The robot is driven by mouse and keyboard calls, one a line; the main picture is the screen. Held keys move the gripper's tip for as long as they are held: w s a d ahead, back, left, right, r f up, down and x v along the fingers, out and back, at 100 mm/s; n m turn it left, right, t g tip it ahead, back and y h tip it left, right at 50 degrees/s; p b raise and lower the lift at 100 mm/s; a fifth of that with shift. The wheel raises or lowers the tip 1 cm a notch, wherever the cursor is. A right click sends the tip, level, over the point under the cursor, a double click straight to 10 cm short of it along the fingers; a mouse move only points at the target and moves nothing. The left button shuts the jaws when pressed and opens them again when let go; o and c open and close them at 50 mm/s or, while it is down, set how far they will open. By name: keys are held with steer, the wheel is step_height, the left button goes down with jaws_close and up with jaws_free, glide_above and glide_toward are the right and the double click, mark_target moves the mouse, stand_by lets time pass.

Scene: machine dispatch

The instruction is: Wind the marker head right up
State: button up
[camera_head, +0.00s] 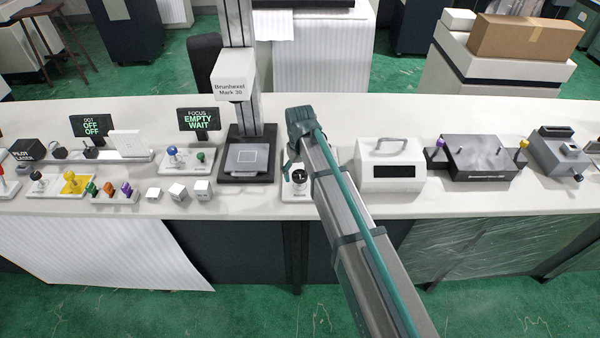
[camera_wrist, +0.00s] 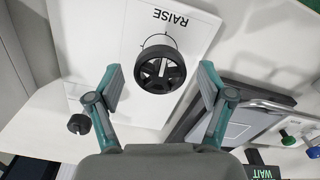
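The marker head (camera_head: 234,88), a white block lettered "Brunhexel Mark 3B", sits on a tall grey column (camera_head: 238,40) above its dark base (camera_head: 236,175). A round dark knob (camera_head: 299,176) stands on a white panel (camera_head: 288,194) to the right of that base. Whether the fingertips are level with the knob, I cannot tell.
A display (camera_head: 198,120) reads "FOCUS EMPTY WAIT". A white box with a handle (camera_head: 391,165) stands close right of my arm. Several pale cubes, including one (camera_head: 202,190), lie left along the bench front. A small dark knob (camera_wrist: 78,124) is beside one finger.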

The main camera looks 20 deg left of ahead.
mark_target(300, 174)
step_height(300, 174, up, 12)
stand_by(0.7)
stand_by(0.4)
steer(key=s+d+f+m+g, duration=0.1)
steer(key=s+d+f+m, duration=0.1)
steer(key=s+d+f, duration=0.6)
steer(key=s+d+f+m+g, duration=0.2)
steer(key=s+d+f, duration=0.3)
steer(key=d+f, duration=0.75)
steer(key=s+d+f+m+g, duration=0.1)
steer(key=s+d+f+m, duration=0.1)
steer(key=s+d+f, duration=0.75)
steer(key=s+d+f+g, duration=0.1)
steer(key=s+d+f, duration=0.2)
steer(key=s+f, duration=0.2)
steer(key=s+d+f+m+g+b, duration=0.1)
steer(key=s+d+f, duration=0.2)
steer(key=s+f, duration=0.3)
steer(key=s+d+f, duration=0.3)
steer(key=s+f, duration=0.3)
steer(key=s, duration=0.2)
steer(key=shift+s+d+g, duration=0.15)
steer(key=shift+s+g, duration=0.15)
steer(key=shift+g, duration=0.1)
